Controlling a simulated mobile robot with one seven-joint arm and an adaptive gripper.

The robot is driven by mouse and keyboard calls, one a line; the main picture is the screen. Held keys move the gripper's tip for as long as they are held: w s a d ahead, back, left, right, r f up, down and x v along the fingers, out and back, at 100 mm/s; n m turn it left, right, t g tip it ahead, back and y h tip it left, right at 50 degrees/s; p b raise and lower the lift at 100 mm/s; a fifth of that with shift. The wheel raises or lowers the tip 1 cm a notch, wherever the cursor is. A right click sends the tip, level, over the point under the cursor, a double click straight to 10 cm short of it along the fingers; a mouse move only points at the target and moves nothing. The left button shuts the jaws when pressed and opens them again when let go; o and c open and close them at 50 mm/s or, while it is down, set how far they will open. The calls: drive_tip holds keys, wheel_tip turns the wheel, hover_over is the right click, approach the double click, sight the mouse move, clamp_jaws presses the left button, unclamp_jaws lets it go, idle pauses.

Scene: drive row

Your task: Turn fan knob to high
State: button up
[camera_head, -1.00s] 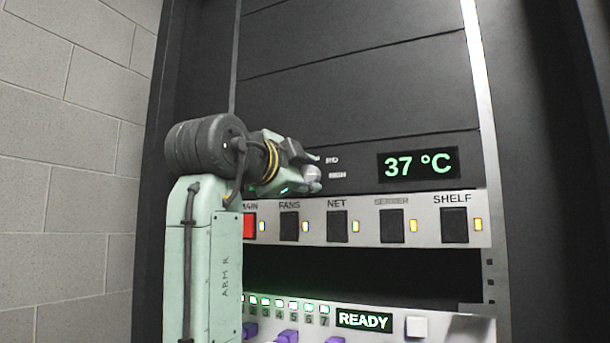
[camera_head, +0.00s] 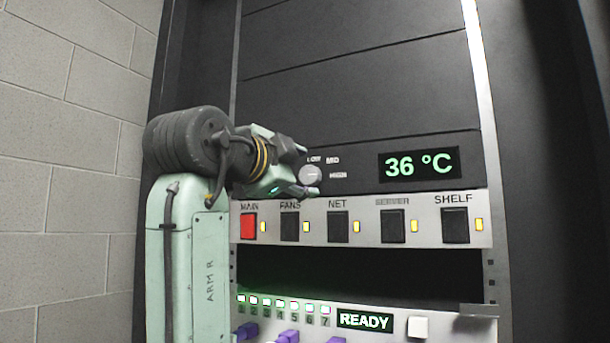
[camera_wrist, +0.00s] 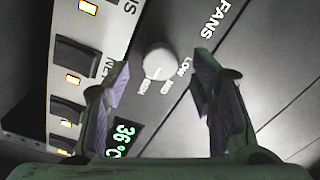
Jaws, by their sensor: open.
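The fan knob (camera_head: 310,174) is a round pale-grey dial on the dark panel. LOW, MID and HIGH are printed around it; it also shows in the wrist view (camera_wrist: 158,60). There, a pale line on its face points toward the HIGH and MID side; I cannot tell exactly which label it meets. My gripper (camera_head: 307,171) is open and empty, just left of the knob in the head view. In the wrist view, its two fingers (camera_wrist: 160,88) are spread wide, with the knob beyond the gap between their tips, apparently untouched.
A temperature display (camera_head: 419,164) reads 36 °C. Below is a white switch strip (camera_head: 362,232) with a red MAIN switch (camera_head: 248,226) and several black switches, amber lights beside them. A lower panel shows READY (camera_head: 364,320). A block wall (camera_head: 65,170) stands at left.

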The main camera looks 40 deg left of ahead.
drive_tip(key=v, duration=0.9)
drive_tip(key=shift+s, duration=0.15)
